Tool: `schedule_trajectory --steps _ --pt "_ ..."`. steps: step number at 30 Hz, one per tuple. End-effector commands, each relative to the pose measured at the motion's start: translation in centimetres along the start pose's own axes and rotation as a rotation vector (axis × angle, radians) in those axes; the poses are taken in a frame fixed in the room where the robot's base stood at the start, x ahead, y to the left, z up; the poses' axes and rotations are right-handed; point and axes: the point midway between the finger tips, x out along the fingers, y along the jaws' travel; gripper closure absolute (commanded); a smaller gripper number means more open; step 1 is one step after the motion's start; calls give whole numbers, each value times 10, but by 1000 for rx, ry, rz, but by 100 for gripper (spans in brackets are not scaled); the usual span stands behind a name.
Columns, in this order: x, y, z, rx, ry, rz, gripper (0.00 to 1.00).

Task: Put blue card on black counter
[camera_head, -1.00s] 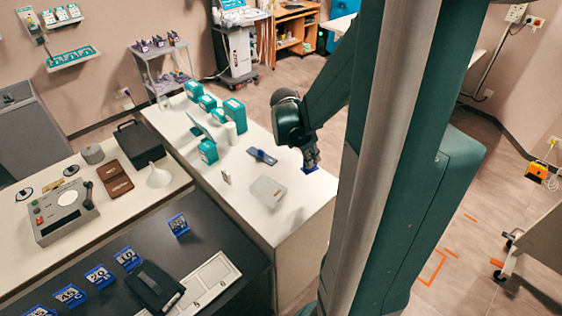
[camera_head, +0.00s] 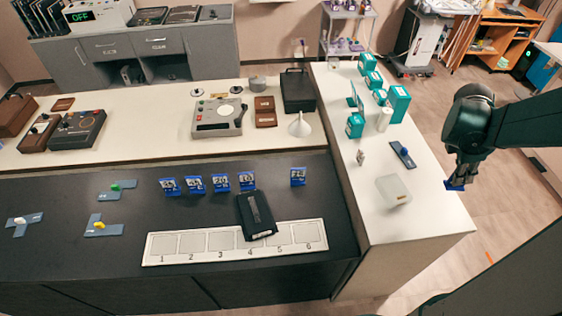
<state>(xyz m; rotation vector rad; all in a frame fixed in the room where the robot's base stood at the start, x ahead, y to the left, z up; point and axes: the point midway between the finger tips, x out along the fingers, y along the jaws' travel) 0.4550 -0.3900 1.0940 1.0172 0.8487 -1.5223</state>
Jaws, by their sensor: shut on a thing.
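My gripper (camera_head: 457,178) is at the right of the view, pointing down, shut on a small blue card (camera_head: 454,187). The card is at the right edge of the white counter in the picture; its height above the counter is hard to tell. The black counter (camera_head: 150,260) is at the lower left, well to the left of my gripper. Several blue numbered cards (camera_head: 220,182) stand in a row on it, with one more (camera_head: 298,176) apart at the right end.
A white strip with numbered squares (camera_head: 160,259) and a black case (camera_head: 256,215) lie on the black counter. On the white counter (camera_head: 425,215) are a clear box (camera_head: 393,190), a dark blue holder (camera_head: 402,154) and teal boxes (camera_head: 398,103). Bare black surface lies left of the strip.

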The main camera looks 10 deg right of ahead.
Motion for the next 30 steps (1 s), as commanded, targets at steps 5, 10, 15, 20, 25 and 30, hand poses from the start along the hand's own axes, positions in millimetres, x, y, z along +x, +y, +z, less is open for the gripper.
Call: schedule_trajectory --steps 5,10,15,20,25,30 --pt "-13 5 -1 -3 1 2 100" --pt "-19 20 -16 -9 5 5 100" --pt "-27 38 -36 -15 10 8 100" --pt "-38 59 -62 -24 15 13 100" --pt "-50 80 -92 -33 20 16 100" --pt "-63 98 -124 -41 24 19 100"
